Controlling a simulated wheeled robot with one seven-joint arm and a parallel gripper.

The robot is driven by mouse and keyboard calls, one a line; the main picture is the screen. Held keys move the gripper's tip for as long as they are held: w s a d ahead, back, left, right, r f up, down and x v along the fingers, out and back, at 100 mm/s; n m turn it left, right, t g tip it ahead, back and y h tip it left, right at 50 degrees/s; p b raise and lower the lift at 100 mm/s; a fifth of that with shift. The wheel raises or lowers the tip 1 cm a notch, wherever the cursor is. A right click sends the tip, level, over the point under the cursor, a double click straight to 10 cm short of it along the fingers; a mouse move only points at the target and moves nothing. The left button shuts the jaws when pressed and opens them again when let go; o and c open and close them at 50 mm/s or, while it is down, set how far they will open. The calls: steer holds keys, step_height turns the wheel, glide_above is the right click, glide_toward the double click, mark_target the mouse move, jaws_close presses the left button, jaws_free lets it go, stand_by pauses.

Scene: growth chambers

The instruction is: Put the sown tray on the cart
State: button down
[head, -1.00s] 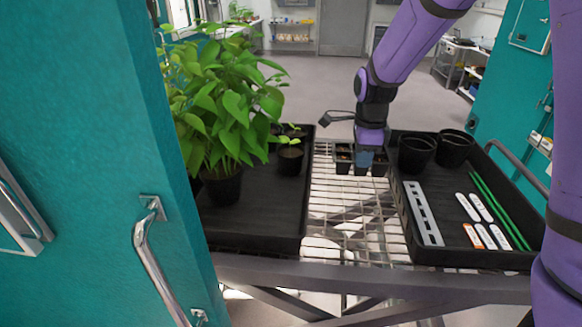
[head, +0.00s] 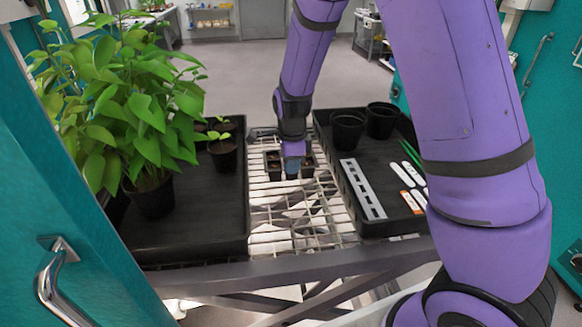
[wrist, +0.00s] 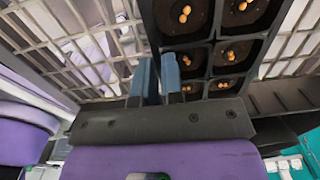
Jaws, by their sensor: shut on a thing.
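The sown tray is a small black cell tray (head: 274,166) with dark soil. In the wrist view the tray (wrist: 211,45) shows several cells with orange seeds. My gripper (head: 292,165) is over it in the head view and hides part of it. In the wrist view my gripper's blue fingers (wrist: 159,80) are shut on the tray's near edge. The cart (head: 265,270) has a wire-grid top. The tray is over the bare strip of grid, at its far end. I cannot tell whether it touches the wires.
A black tray (head: 215,225) with a large leafy plant (head: 130,110) and seedlings stands left of the strip. Another black tray (head: 385,225) with pots, a grey strip and labels stands right. A teal door (head: 45,200) is at near left. Bare grid lies nearer me.

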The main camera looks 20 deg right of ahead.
steer(key=shift+f, duration=0.45)
steer(key=shift+f, duration=0.1)
steer(key=c, duration=1.2)
jaws_free()
steer(key=shift+c, duration=0.2)
